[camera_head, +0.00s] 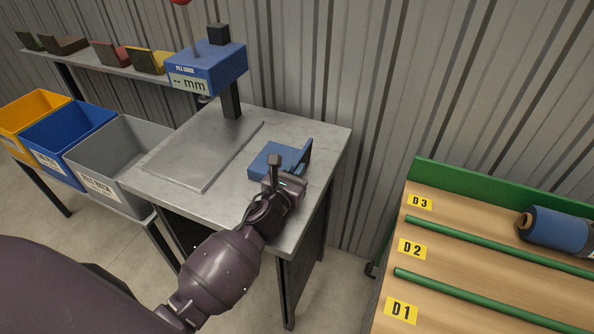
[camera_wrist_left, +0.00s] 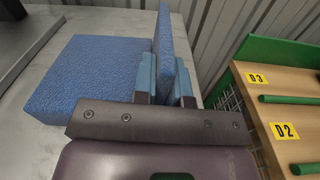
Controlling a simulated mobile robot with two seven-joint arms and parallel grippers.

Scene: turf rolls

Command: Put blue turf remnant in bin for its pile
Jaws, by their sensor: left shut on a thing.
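The blue turf remnant (camera_head: 268,161) is a flat textured blue slab with an upright blue panel along its right side. It is at the right part of the grey worktable (camera_head: 222,198); I cannot tell if it touches the top. My left gripper (camera_head: 287,177) is shut on the upright panel. In the left wrist view the fingers (camera_wrist_left: 167,88) straddle the panel, and the remnant's slab (camera_wrist_left: 92,78) lies to their left. Three bins stand left of the table: yellow (camera_head: 14,128), blue (camera_head: 35,152) and grey (camera_head: 90,182). Their labels are too small to read surely. My right gripper is out of view.
A blue gauge (camera_head: 207,70) reading "-- mm" stands at the table's back above a grey plate (camera_head: 205,160). A shelf (camera_head: 120,70) behind the bins holds several coloured L-shaped pieces. A wooden rack (camera_head: 470,240) with green rails and a blue roll (camera_head: 560,230) is at right.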

